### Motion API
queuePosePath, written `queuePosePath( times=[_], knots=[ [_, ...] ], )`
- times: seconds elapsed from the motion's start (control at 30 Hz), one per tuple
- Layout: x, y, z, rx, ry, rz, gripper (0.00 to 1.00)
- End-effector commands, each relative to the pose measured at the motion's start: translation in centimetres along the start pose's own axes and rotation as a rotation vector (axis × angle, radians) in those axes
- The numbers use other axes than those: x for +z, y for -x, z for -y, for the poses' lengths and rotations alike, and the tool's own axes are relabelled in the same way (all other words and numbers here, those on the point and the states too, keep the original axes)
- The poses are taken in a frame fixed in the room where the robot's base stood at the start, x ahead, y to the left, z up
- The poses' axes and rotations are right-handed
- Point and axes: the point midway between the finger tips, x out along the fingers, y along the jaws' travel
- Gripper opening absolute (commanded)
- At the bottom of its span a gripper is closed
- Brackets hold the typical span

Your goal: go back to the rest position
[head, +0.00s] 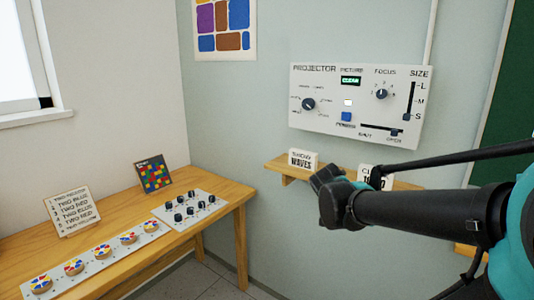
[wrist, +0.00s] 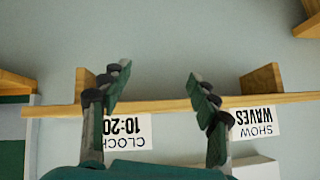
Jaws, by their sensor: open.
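My gripper (wrist: 157,84) is open in the wrist view, its two green-and-dark fingers apart with only bare wall and shelf edge between them. It holds nothing. In the head view, the dark end of my arm, with my gripper (head: 330,187), is in front of the wooden wall shelf (head: 279,168), below the projector panel. The wrist view is upside down. There the shelf (wrist: 165,105) runs across behind the fingers, with the clock card (wrist: 132,128) partly hidden by the left finger and the show-waves card (wrist: 254,123) by the right finger.
The projector panel (head: 333,128) is on the wall, its screen reading CLEAR. A wooden table (head: 226,200) at left bears a list card (head: 70,211), a mosaic picture (head: 154,174), a knob board (head: 212,200) and a strip of coloured discs (head: 103,252). A green board (head: 511,110) is at right.

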Motion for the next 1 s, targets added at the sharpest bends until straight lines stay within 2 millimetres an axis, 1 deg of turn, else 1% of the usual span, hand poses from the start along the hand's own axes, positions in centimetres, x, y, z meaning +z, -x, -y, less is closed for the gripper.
queuePosePath(
  times=[0.03,0.1,0.17,0.2,0.3,0.4,0.5,0.6,0.67,1.0],
  knots=[
    [2.0,-0.5,-1.6,0.012,0.060,0.049,0.61],
    [5.0,-1.0,-3.5,0.016,0.159,0.123,0.61],
    [7.5,-1.2,-5.0,0.006,0.246,0.187,0.61],
    [9.2,-1.3,-5.9,-0.004,0.303,0.230,0.61],
    [13.3,-1.1,-7.8,-0.052,0.439,0.327,0.61],
    [16.6,-0.6,-9.2,-0.113,0.554,0.403,0.61],
    [19.0,-0.1,-10.0,-0.169,0.638,0.451,0.61],
    [20.3,0.3,-10.4,-0.207,0.687,0.476,0.61],
    [20.7,0.4,-10.5,-0.218,0.703,0.483,0.61],
    [20.8,0.4,-10.5,-0.221,0.707,0.485,0.61]
  ],
)
